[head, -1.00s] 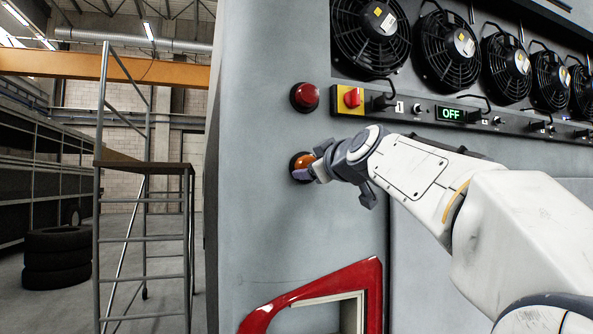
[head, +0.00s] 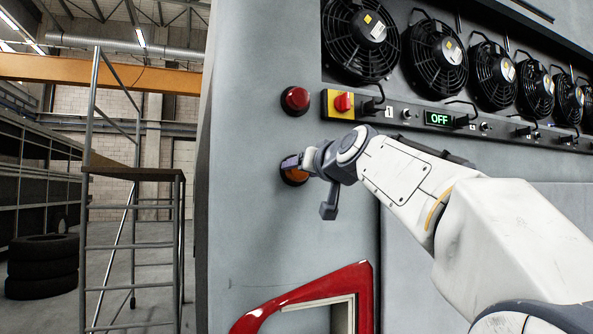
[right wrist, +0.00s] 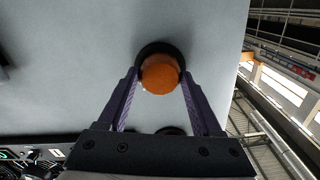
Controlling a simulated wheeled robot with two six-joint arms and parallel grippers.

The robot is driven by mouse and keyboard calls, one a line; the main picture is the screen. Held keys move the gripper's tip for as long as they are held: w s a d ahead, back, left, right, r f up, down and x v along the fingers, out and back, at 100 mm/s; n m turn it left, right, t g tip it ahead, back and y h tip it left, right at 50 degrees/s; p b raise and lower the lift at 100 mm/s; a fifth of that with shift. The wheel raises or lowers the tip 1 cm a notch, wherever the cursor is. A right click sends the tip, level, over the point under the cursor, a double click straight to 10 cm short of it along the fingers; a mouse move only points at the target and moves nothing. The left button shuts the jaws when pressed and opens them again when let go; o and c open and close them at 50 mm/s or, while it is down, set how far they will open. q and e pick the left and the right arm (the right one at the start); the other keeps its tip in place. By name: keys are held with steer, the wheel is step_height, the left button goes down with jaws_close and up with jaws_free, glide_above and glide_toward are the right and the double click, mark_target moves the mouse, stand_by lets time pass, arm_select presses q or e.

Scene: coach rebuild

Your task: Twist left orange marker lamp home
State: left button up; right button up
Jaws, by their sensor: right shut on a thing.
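The orange marker lamp (head: 295,178) sits in a dark round base on the grey coach panel, below the red lamp (head: 295,101). My right gripper (head: 294,166) is at the orange lamp and shut on it; its fingers partly cover the lamp in the head view. In the right wrist view the orange lamp (right wrist: 161,75) shows between the two purple fingers, against its black base ring (right wrist: 150,48). My left gripper is not in view.
A red-and-yellow switch (head: 342,103), an OFF display (head: 438,119) and a row of black fans (head: 437,55) are to the upper right. A red-framed opening (head: 365,290) is below. A step platform (head: 133,173) and stacked tyres (head: 43,267) stand left.

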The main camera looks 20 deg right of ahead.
steer(key=shift+m, duration=0.3)
steer(key=o, duration=1.4)
steer(key=shift+s, duration=0.1)
steer(key=s+b, duration=0.5)
steer(key=s, duration=0.5)
steer(key=shift+s+d, duration=0.15)
steer(key=shift+f, duration=0.1)
